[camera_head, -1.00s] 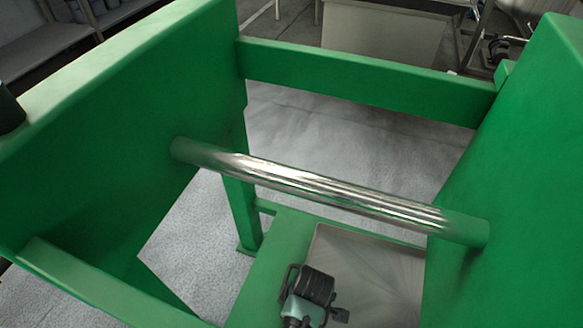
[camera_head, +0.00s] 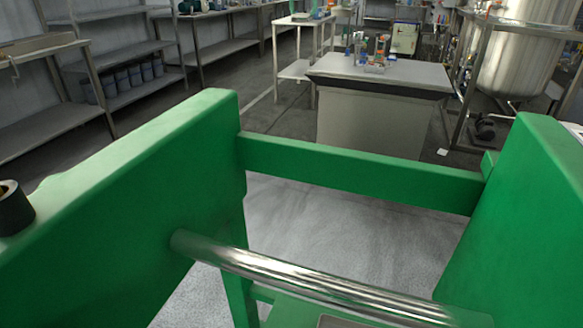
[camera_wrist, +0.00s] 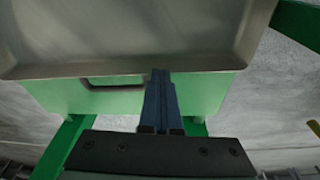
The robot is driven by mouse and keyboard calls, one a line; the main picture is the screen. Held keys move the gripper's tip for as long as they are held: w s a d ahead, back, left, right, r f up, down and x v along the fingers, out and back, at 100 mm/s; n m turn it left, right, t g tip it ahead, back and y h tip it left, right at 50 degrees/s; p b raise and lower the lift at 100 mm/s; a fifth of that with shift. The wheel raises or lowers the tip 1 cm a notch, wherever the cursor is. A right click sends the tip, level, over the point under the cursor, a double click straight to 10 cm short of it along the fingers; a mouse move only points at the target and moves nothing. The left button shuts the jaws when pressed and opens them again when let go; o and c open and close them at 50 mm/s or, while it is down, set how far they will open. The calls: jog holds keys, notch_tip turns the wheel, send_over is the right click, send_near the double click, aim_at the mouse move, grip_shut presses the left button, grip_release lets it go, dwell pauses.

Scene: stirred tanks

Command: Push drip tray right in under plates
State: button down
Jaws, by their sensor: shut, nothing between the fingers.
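The drip tray (camera_wrist: 130,30) is a shallow grey metal pan that fills the top of the wrist view. A dark loop handle (camera_wrist: 112,88) hangs at its edge. My gripper (camera_wrist: 160,76) is shut and empty, its fingertips at the tray's edge, right of the handle. I cannot tell whether they touch it. In the head view only a sliver of the tray (camera_head: 350,322) shows at the bottom edge, and my gripper is out of view. No plates can be made out.
Green side walls (camera_head: 130,180) stand left and right, joined by a green crossbar (camera_head: 350,172) and a shiny metal rod (camera_head: 300,278). Beyond are a bench (camera_head: 380,80), shelves (camera_head: 120,60) and a steel tank (camera_head: 520,50).

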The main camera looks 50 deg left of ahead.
jog(key=shift+d+r+p, duration=0.25)
jog(key=shift+r+p, duration=0.5)
notch_tip(320, 180, up, 6)
jog(key=d+p, duration=0.1)
jog(key=p, duration=0.1)
jog(key=shift+w+p, duration=0.2)
jog(key=shift+p, duration=0.1)
jog(key=shift+d, duration=0.1)
